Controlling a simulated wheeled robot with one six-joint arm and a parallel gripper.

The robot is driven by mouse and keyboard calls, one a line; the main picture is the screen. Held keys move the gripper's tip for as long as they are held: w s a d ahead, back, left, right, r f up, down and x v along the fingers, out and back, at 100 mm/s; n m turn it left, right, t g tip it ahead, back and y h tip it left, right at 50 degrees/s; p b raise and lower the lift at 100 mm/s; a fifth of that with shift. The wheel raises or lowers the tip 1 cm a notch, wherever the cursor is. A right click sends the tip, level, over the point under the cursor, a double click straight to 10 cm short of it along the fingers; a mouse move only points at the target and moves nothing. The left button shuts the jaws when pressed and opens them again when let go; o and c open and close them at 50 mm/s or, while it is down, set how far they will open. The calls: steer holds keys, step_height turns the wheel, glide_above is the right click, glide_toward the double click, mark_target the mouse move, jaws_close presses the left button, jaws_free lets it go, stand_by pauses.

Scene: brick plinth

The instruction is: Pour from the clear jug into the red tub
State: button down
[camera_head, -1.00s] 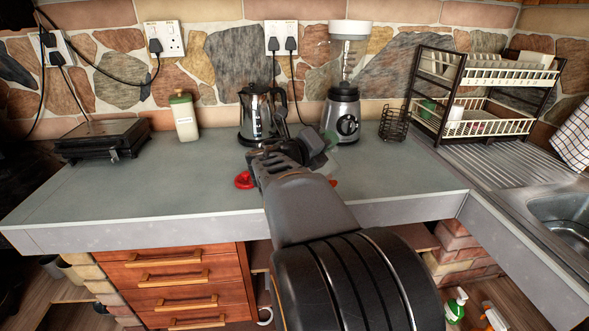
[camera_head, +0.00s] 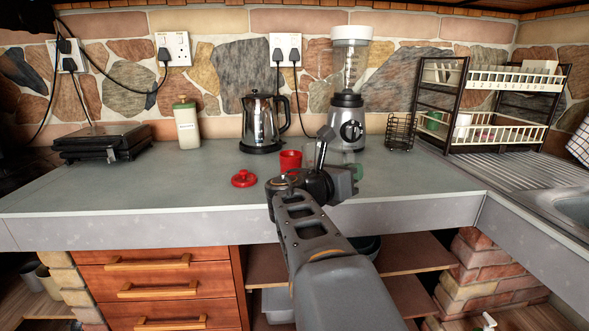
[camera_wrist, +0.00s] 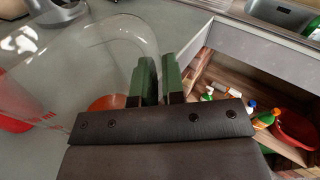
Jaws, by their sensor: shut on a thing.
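The red tub (camera_head: 291,160) stands upright on the grey counter, just behind and left of my gripper. Its red lid (camera_head: 243,178) with a knob lies on the counter to the left. The clear jug (camera_wrist: 105,45) fills the left of the wrist view, with red markings on its wall; in the head view it is faint and mostly hidden behind my wrist. My gripper (camera_wrist: 158,80) has its green fingers shut on the jug. Red shows through and below the jug in the wrist view. The jug's contents and exact tilt cannot be told.
A steel kettle (camera_head: 262,122) and a blender (camera_head: 347,115) stand behind the tub. A wire holder (camera_head: 399,132) and dish rack (camera_head: 490,105) are to the right, beside the sink (camera_head: 572,210). A jar (camera_head: 187,125) stands left. The counter's left front is clear.

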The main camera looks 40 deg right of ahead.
steer(key=shift+s+f+m+b, duration=0.35)
steer(key=shift+f+m+b, duration=0.4)
steer(key=shift+b, duration=0.35)
steer(key=shift+s+f+m+b, duration=0.35)
steer(key=shift+f+m+b, duration=0.4)
steer(key=shift+b, duration=0.35)
